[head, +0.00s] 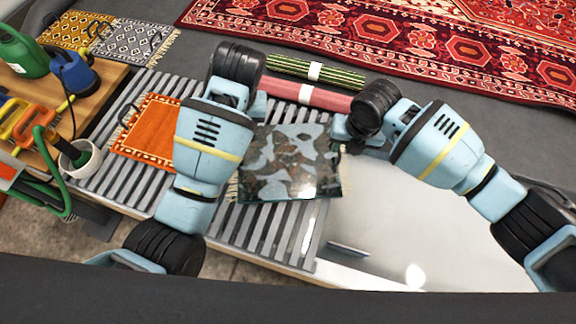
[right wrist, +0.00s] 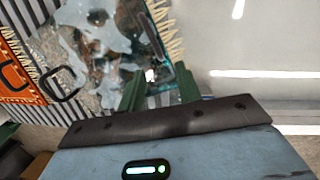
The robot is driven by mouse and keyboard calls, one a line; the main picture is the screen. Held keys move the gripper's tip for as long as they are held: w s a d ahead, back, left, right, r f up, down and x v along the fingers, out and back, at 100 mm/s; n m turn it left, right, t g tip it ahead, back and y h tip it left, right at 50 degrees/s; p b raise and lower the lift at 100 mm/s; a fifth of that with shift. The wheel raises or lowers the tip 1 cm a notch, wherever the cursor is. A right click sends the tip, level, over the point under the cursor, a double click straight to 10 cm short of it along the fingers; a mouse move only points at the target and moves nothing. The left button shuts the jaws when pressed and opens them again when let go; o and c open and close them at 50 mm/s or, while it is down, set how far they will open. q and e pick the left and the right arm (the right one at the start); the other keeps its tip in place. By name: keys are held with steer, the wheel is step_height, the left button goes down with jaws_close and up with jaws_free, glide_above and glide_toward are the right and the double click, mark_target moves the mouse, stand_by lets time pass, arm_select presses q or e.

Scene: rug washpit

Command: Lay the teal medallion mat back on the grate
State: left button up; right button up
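The teal medallion mat (head: 290,172) looks dark with blotchy grey-blue patches and pale fringe on its left and right sides. It is over the right part of the slatted grate (head: 262,228), its right edge at the white basin side; whether it lies flat or is slightly raised I cannot tell. My right gripper (head: 345,130) is at its upper right edge.
An orange mat (head: 150,135) with a dark loop lies on the grate at left. Rolled green (head: 318,72) and pink (head: 305,95) rugs lie behind. A bench (head: 100,88) with bottles and tools stands at left. The white basin (head: 400,225) at right is mostly empty.

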step_height(320, 180, up, 7)
steer(key=shift+s+d, duration=0.3)
steer(key=shift+s, duration=0.1)
steer(key=shift+f, duration=0.2)
